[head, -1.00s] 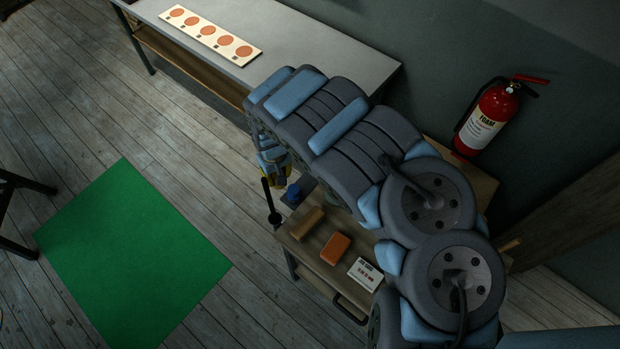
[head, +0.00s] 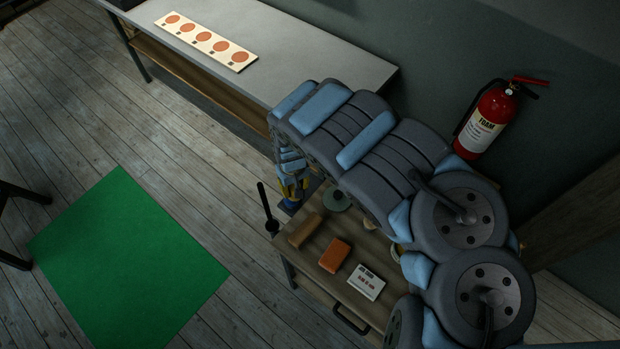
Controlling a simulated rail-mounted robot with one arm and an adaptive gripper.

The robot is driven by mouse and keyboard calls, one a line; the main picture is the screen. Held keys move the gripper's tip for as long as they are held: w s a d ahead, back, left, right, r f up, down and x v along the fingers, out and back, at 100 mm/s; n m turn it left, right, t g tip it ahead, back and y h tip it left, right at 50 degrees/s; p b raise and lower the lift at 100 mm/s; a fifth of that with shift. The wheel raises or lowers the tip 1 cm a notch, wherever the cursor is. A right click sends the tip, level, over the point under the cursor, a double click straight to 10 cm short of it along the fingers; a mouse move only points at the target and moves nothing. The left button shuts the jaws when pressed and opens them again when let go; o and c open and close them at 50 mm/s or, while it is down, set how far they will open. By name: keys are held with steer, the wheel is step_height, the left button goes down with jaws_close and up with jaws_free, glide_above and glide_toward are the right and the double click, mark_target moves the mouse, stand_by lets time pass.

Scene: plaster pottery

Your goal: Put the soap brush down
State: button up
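My gripper (head: 292,188), with yellow parts, is at the far left corner of the small wooden cart (head: 317,282). It is small and partly covered by my arm, so I cannot make out its fingers or whether they are shut. A small blue thing (head: 291,204) shows right below it, by a dark square piece at the cart's corner. I cannot tell whether the gripper touches it. I cannot clearly pick out the soap brush.
The cart holds a tan block (head: 306,229), an orange block (head: 335,256), a white card (head: 366,282) and a greenish round thing (head: 337,200). A black long-handled tool (head: 268,208) is at its left edge.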

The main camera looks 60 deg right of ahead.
steer(key=shift+w+d+f+b, duration=0.1)
steer(key=shift+d+f+b, duration=1.2)
steer(key=shift+d, duration=0.6)
steer(key=shift+w+d+f+b, duration=0.1)
steer(key=shift+d+f+b, duration=1.05)
steer(key=shift+d+f, duration=0.55)
steer(key=shift+w+d+f+b, duration=0.1)
steer(key=shift+d+f+b, duration=1.1)
steer(key=shift+d, duration=0.85)
steer(key=shift+d+f, duration=0.15)
steer(key=shift+f, duration=0.05)
steer(key=shift+s+f, duration=0.15)
steer(key=shift+f, duration=1.45)
steer(key=shift+f, duration=0.15)
steer(key=o, duration=1)
